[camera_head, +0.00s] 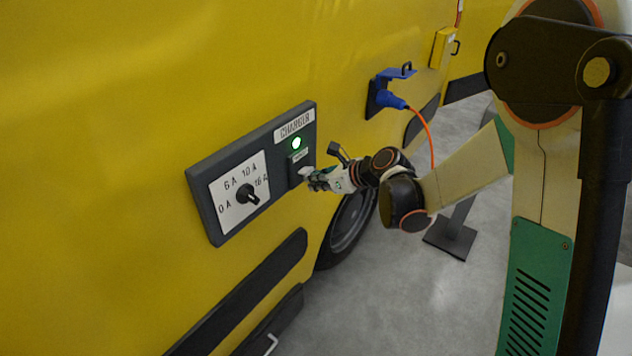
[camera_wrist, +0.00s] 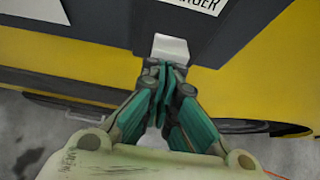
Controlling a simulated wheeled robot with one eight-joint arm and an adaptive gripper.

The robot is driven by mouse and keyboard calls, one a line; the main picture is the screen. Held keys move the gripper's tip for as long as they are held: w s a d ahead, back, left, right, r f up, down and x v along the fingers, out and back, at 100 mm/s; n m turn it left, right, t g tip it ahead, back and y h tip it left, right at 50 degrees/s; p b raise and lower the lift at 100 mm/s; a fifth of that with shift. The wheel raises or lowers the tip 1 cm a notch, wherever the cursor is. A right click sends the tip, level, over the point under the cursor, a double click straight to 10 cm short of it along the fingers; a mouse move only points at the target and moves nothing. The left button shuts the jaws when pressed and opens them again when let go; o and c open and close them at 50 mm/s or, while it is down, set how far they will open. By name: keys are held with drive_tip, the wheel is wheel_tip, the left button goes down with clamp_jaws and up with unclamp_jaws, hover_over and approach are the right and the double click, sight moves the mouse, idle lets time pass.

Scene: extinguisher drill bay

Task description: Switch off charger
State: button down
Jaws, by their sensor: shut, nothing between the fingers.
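The charger panel (camera_head: 228,228) is a dark plate on the yellow vehicle side, labelled CHARGER, with a lit green lamp (camera_head: 296,143). On its left is a black rotary knob (camera_head: 246,194) among marks 0 A, 6 A, 10 A and 16 A; its light mark faces lower right. A pale switch lever (camera_wrist: 170,47) sticks out at the panel's right part, below the lamp. My gripper (camera_head: 312,180) is at this lever with its fingers shut and empty. In the wrist view, the fingertips (camera_wrist: 164,66) are right at the lever's lower end; I cannot tell whether they touch.
A blue plug and socket (camera_head: 392,98) with an orange cable (camera_head: 428,130) sit on the vehicle farther back. A yellow box (camera_head: 442,48) is beyond. A wheel (camera_head: 350,225) and dark side rails (camera_head: 250,285) lie below the panel. A dark stand base (camera_head: 452,240) stands on the grey floor.

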drive_tip(key=shift+w+a+f+t+y+b, duration=0.2)
drive_tip(key=shift+f+y+b, duration=0.1)
drive_tip(key=shift+b, duration=0.35)
drive_tip(key=shift+w+a+f+t+y+b, duration=0.1)
drive_tip(key=shift+f+t+y+b, duration=0.15)
drive_tip(key=shift+b, duration=0.35)
drive_tip(key=shift+r, duration=0.2)
